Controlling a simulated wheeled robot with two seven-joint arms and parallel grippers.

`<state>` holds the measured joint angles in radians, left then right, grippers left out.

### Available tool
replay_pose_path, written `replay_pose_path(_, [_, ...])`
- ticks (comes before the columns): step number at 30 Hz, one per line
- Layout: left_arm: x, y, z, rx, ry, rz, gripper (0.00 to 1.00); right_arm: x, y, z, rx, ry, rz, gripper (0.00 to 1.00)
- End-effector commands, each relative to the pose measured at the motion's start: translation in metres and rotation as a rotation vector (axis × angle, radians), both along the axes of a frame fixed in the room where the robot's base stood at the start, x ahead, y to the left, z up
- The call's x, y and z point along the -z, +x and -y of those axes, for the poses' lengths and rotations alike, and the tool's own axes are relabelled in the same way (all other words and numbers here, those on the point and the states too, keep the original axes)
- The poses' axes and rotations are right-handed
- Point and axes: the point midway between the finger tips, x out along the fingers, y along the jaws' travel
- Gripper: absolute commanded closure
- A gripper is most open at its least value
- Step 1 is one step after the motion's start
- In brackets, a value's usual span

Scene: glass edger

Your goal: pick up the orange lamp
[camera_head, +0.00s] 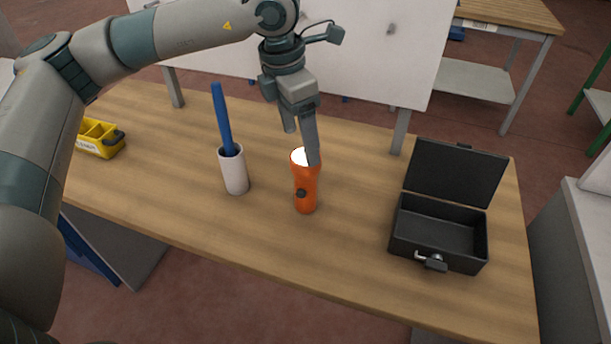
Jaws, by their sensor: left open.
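The orange lamp (305,190) is a flashlight with a white lens end and a dark button on its side. It stands upright, lens up, on the wooden table near the middle of the head view. My left gripper (301,146) points down just above and behind the lamp's top. Its fingers are apart, with nothing between them. One finger overlaps the lens end in the picture; I cannot tell if it touches. My right gripper is out of view.
A white cup (233,171) with a blue stick (222,118) stands left of the lamp. An open black case (405,229) lies to the right. A yellow bin (97,152) sits at far left. A white board (375,45) rises behind. The table front (270,245) is clear.

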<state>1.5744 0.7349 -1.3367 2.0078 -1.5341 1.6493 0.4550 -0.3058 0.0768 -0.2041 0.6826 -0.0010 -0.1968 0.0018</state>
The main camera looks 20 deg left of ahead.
Motion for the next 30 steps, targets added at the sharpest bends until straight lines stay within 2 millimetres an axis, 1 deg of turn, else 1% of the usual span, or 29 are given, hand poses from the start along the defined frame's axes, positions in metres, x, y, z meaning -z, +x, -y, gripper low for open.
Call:
replay_pose_path(3, [0.015,0.001,0.002,0.0,0.002,-0.004,0.28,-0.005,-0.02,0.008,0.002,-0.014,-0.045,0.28])
replay_pose_path(7, [0.037,0.003,0.004,0.0,0.0,-0.004,0.28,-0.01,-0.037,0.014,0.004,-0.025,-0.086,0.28])
replay_pose_path(10, [0.049,0.005,0.005,-0.001,0.001,-0.004,0.28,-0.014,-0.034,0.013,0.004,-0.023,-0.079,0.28])
replay_pose_path(14, [0.057,0.006,0.006,0.0,0.0,0.0,0.28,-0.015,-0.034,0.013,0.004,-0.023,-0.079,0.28])
replay_pose_path(24, [0.059,0.006,0.006,0.0,0.0,0.0,0.28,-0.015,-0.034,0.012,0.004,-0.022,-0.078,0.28])
replay_pose_path(30, [0.066,0.008,0.007,-0.001,0.0,-0.003,0.28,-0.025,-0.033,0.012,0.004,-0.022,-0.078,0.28])
